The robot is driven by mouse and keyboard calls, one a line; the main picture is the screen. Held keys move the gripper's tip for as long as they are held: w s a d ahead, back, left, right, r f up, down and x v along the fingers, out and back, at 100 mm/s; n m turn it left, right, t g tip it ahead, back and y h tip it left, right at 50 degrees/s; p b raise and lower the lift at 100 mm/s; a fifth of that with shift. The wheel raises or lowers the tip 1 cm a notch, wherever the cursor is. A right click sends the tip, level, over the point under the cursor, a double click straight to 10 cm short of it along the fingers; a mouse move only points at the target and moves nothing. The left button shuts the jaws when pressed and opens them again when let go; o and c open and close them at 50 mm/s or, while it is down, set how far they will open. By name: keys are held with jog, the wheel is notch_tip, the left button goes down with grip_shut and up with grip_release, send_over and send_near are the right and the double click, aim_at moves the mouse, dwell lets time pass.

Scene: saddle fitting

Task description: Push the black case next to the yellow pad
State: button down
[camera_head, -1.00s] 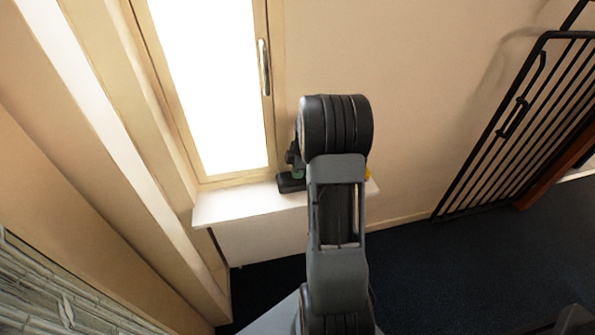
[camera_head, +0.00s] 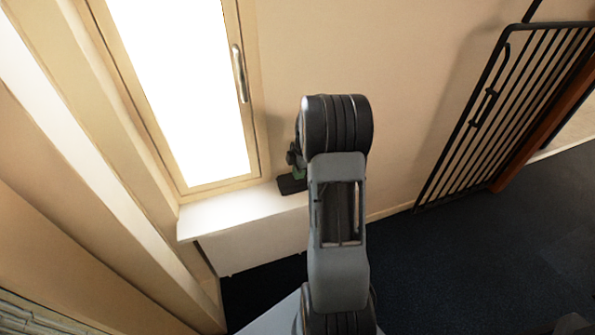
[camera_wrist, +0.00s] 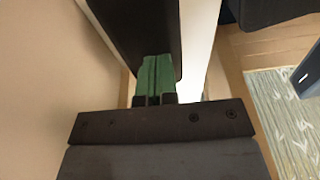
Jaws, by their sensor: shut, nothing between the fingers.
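The black case (camera_head: 288,186) lies on the white window sill (camera_head: 225,217), just right of the window's lower corner and left of my arm. In the wrist view the black case (camera_wrist: 143,25) fills the top middle, right ahead of the fingertips. My gripper (camera_wrist: 153,75) is shut with its green fingers together and nothing between them. Its tips are at the case's near end; I cannot tell whether they touch. In the head view my gripper (camera_head: 299,173) is partly hidden by my arm, close beside the case. The yellow pad is not visible; my arm covers the sill's right end.
The bright window (camera_head: 185,90) with its handle (camera_head: 239,72) stands behind the sill. The beige wall runs close along the sill. A black barred gate (camera_head: 495,115) stands at right. Dark floor (camera_head: 480,250) lies clear in front of it.

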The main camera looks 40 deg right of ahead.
jog(key=s+d, duration=0.1)
jog(key=d, duration=0.2)
jog(key=s+d+p, duration=0.1)
jog(key=d, duration=0.3)
jog(key=s+d, duration=0.1)
jog(key=d, duration=0.3)
jog(key=shift+d+r+p, duration=0.25)
jog(key=shift+r+p, duration=0.05)
jog(key=shift+p, duration=0.05)
jog(key=a+r+m+t+h+p, duration=0.1)
jog(key=a+r+m+p, duration=0.4)
jog(key=a+r+p, duration=0.95)
jog(key=s+a+r+m+t+p, duration=0.1)
jog(key=s+a+r+m+p, duration=0.2)
jog(key=a+r, duration=0.6)
jog(key=s+a+r+m+t+h+p, duration=0.1)
jog(key=s+a+r+m+p, duration=0.3)
jog(key=s+a+r, duration=0.5)
notch_tip(320, 180, up, 4)
jog(key=m, duration=0.2)
jog(key=shift+s+a+m, duration=0.3)
jog(key=shift+s+m, duration=0.1)
jog(key=shift+a, duration=0.1)
